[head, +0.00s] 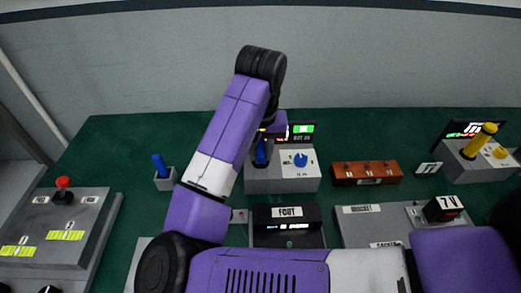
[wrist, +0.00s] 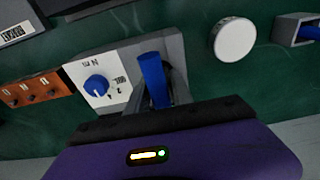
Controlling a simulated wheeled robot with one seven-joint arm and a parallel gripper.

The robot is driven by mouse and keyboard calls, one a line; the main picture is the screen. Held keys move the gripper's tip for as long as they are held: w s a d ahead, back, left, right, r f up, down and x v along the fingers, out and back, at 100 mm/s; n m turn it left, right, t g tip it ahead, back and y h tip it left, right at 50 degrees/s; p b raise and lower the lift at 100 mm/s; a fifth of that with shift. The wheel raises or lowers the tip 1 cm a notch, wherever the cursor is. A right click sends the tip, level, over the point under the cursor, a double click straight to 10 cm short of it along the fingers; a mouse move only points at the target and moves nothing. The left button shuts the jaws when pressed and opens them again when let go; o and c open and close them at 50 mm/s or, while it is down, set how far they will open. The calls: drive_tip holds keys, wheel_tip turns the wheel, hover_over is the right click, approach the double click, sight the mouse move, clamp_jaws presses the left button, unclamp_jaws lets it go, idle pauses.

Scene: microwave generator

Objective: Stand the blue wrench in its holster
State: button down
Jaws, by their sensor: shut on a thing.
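A blue upright rod, which looks like the blue wrench (head: 159,160), stands tilted slightly in a small grey holster (head: 165,182) left of my arm. The holster (wrist: 292,28) and part of the blue rod (wrist: 310,31) also show at the right edge of the wrist view. My gripper (wrist: 157,103) is at a grey box (head: 283,182) and shut on a blue handle (wrist: 153,78) that rises beside the box's white dial panel. The handle (head: 261,153) shows partly behind my arm in the head view. The fingertips are mostly hidden.
The box carries a blue knob (head: 300,160) and a lit display (head: 302,132). A brown switch block (head: 366,173) stands to its right, and a box with a yellow handle (head: 479,141) farther right. A white round disc (wrist: 234,40) lies between box and holster.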

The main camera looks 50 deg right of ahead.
drive_tip(key=shift+f, duration=0.1)
idle(0.7)
drive_tip(key=c, duration=1)
unclamp_jaws()
drive_tip(key=shift+c, duration=0.2)
drive_tip(key=shift+s+a+r+p, duration=0.1)
drive_tip(key=shift+r+p, duration=0.05)
drive_tip(key=shift+r, duration=1.15)
drive_tip(key=shift+s+a+r+p, duration=0.1)
drive_tip(key=shift+a+r+p, duration=0.1)
drive_tip(key=shift+r, duration=1.05)
drive_tip(key=shift+s+a+r+p, duration=0.1)
drive_tip(key=shift+r+p, duration=0.05)
drive_tip(key=shift+r, duration=1.15)
